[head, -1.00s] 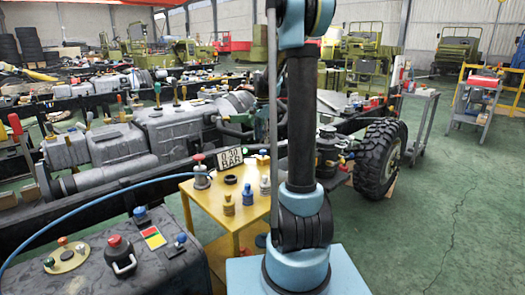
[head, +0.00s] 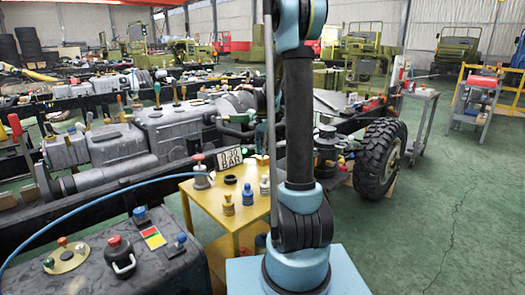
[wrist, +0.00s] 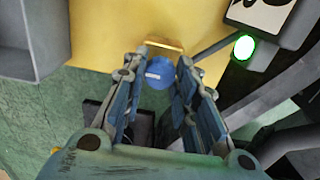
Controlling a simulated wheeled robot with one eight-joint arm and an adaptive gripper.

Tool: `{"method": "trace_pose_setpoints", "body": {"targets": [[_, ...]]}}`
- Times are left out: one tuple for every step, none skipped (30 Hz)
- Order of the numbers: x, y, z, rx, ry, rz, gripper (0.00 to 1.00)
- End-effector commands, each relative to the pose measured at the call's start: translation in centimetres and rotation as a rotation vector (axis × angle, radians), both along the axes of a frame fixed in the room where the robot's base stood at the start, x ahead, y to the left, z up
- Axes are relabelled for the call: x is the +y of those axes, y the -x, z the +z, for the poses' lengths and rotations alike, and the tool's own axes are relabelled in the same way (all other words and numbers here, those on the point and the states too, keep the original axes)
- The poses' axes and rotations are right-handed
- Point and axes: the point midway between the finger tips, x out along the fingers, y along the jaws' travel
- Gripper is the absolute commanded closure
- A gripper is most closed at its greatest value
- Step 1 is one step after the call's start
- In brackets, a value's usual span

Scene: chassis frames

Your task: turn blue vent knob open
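In the wrist view, a round blue knob (wrist: 158,72) with a small white mark shows between my fingertips, in front of a yellow surface. My gripper (wrist: 158,68) is open, with one finger on each side of the knob. Small gaps show between the knob and both fingers; its depth relative to the tips is hard to tell. In the head view, blue knobs (head: 140,214) and (head: 181,239) stand on a dark tank at lower left. I cannot tell which blue part there matches the wrist view.
A yellow table (head: 205,200) holds small bottles (head: 248,194) and a red-topped valve. A pressure sign (head: 229,157) stands behind it; a lit green lamp (wrist: 244,47) shows close at right in the wrist view. A blue hose (head: 90,203) crosses above the tank.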

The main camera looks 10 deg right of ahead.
Motion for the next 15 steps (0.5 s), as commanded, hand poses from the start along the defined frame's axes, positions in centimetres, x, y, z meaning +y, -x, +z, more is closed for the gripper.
{"method": "trace_pose_setpoints", "body": {"targets": [[0.1,-0.06,0.01,-0.002,-0.001,0.001,0.97],[0.11,-0.07,0.01,-0.002,-0.001,0.001,0.97],[0.11,-0.08,0.01,-0.002,-0.001,0.001,0.97],[0.11,-0.08,0.01,-0.002,-0.001,0.001,0.97],[0.12,-0.09,0.01,-0.002,-0.001,0.002,0.97],[0.11,-0.09,0.01,-0.002,-0.001,0.002,0.97],[0.12,-0.1,0.01,-0.002,-0.001,0.004,0.97],[0.12,-0.1,0.02,-0.002,-0.001,0.006,0.97],[0.12,-0.1,0.02,-0.002,-0.002,0.011,0.97],[0.12,-0.11,0.02,-0.002,-0.002,0.016,0.97],[0.11,-0.12,0.02,-0.002,-0.002,0.023,0.97],[0.12,-0.12,0.02,-0.002,-0.002,0.033,0.97],[0.12,-0.12,0.02,-0.002,-0.002,0.043,0.97],[0.12,-0.12,0.02,-0.002,-0.002,0.056,0.97],[0.12,-0.13,0.01,-0.002,-0.002,0.073,0.97]]}}
